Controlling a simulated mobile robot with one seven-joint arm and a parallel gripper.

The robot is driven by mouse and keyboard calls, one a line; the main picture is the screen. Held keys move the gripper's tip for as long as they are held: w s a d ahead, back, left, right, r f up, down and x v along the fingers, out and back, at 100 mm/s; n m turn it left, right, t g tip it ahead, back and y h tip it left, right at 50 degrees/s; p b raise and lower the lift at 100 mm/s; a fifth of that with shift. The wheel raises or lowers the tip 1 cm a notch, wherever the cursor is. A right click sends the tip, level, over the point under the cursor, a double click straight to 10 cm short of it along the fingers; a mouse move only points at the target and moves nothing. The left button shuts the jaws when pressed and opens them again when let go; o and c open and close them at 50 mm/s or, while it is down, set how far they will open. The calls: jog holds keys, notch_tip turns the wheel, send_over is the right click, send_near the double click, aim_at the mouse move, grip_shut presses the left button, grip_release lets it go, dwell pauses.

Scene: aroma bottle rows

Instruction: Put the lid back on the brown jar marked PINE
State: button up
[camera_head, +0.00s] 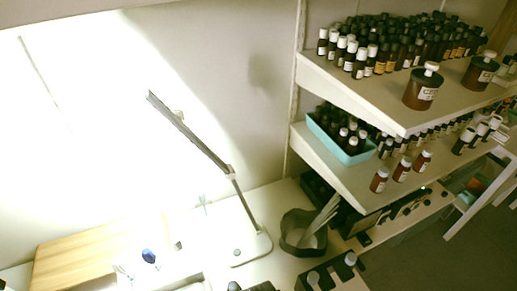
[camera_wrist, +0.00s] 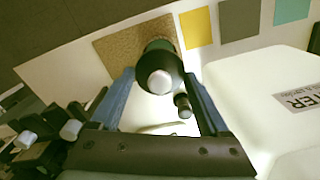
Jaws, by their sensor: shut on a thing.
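My gripper (camera_wrist: 158,80) shows only in the wrist view. Its two blue fingers are shut on a dark round lid with a pale knob (camera_wrist: 160,82), which appears to be the jar lid. What lies directly under the lid is hidden. In the head view, a brown jar (camera_head: 421,92) with a pale knob on top stands on the upper shelf, its label seeming to start with "CE". A second brown jar (camera_head: 481,72) with a pale knob stands behind it to the right; its label is too small to read. I cannot make out the word PINE on any jar.
A teal tray (camera_head: 340,146) stands on the lower shelf. A desk lamp (camera_head: 238,252) and a dark pot (camera_head: 303,235) stand below. In the wrist view, a white container (camera_wrist: 275,100) is close on the right and white-capped bottles (camera_wrist: 70,129) on the left.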

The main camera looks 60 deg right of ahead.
jog(key=shift+f+b, duration=2.3)
jog(key=shift+f, duration=0.4)
jog(key=shift+p, duration=0.65)
jog(key=shift+f+p, duration=0.2)
jog(key=shift+p, duration=0.15)
dwell(0.6)
jog(key=o, duration=1.2)
jog(key=shift+r, duration=0.15)
